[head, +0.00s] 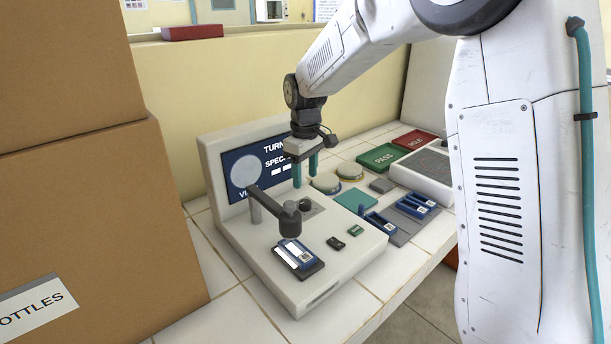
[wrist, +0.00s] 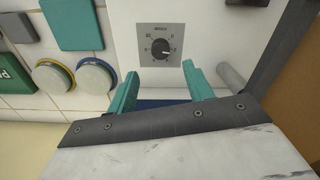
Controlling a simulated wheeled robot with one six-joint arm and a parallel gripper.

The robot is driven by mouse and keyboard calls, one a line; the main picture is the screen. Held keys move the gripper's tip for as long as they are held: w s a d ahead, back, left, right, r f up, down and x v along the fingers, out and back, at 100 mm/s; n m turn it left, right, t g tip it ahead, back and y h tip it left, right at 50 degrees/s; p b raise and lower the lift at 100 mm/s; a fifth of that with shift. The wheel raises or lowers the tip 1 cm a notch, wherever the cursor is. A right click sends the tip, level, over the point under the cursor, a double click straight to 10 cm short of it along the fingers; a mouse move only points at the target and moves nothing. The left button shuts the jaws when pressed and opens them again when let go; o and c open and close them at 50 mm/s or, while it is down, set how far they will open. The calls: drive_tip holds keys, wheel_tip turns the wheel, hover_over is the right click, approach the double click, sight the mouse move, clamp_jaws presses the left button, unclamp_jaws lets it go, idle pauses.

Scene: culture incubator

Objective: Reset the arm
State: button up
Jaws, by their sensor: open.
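My gripper (head: 305,170) points down with its two teal fingers apart and nothing between them. It hangs just in front of the screen (head: 257,170) of a white bench device (head: 311,300). In the wrist view my gripper (wrist: 163,93) is open, and a black dial knob (wrist: 160,47) on a grey plate lies just beyond the fingertips, apart from them. The knob also shows in the head view (head: 305,205) below and beside the fingers. My white arm reaches in from the upper right.
A blue slide holder (head: 292,254) sits on the device under a dark overhanging arm (head: 275,205). Two round pots (head: 349,172), a green PASS tray (head: 382,157), a red HOLD tray (head: 415,140) and blue holders (head: 415,206) stand to the right. Cardboard boxes (head: 100,220) crowd the left.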

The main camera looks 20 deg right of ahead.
drive_tip(key=shift+m+g, duration=0.5)
drive_tip(key=shift+m, duration=0.3)
drive_tip(key=s, duration=0.2)
drive_tip(key=s+f, duration=0.1)
drive_tip(key=shift+s+d+f, duration=0.2)
drive_tip(key=shift+s, duration=0.2)
drive_tip(key=s+d+r+m, duration=0.1)
drive_tip(key=s+r+m, duration=0.1)
drive_tip(key=s, duration=0.9)
drive_tip(key=s+d+r+m+t, duration=0.1)
drive_tip(key=s+r, duration=0.3)
drive_tip(key=s, duration=0.7)
drive_tip(key=s+d+r+m+t, duration=0.1)
drive_tip(key=s+r, duration=0.3)
drive_tip(key=s, duration=0.7)
drive_tip(key=shift+s+d+m, duration=0.2)
drive_tip(key=shift+d+m, duration=0.6)
drive_tip(key=shift+d, duration=0.1)
